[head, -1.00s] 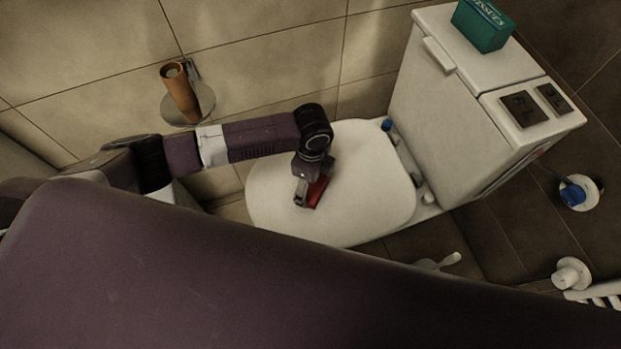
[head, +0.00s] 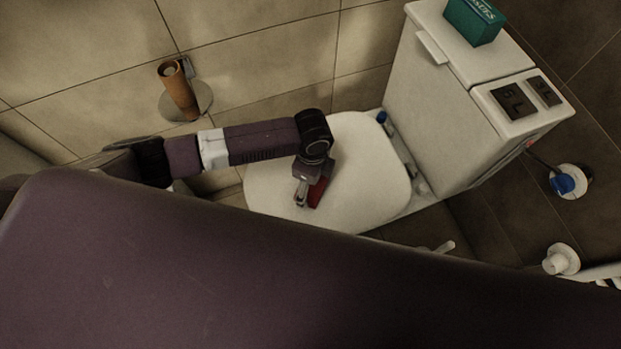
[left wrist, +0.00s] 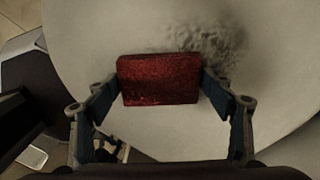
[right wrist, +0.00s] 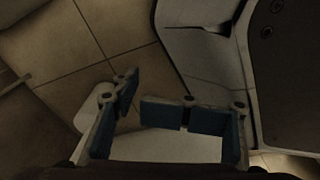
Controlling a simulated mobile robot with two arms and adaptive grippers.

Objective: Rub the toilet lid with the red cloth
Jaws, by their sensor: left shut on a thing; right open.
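The white toilet lid (head: 370,165) is closed and lies flat in the middle of the head view. My left gripper (head: 306,195) is over the lid, shut on the red cloth (head: 318,190). In the left wrist view the cloth (left wrist: 160,80) is a red block between the two fingers, over the lid (left wrist: 90,30). A grey smudge (left wrist: 205,45) shows on the lid just beyond the cloth. I cannot tell whether the cloth touches the lid. My right gripper (right wrist: 155,95) is open and empty in the right wrist view; it is hidden in the head view.
The white tank (head: 440,110) stands right of the lid, with a green tissue box (head: 474,22) on top. A blue-topped item (head: 563,184) is on the right. My own body covers the lower foreground.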

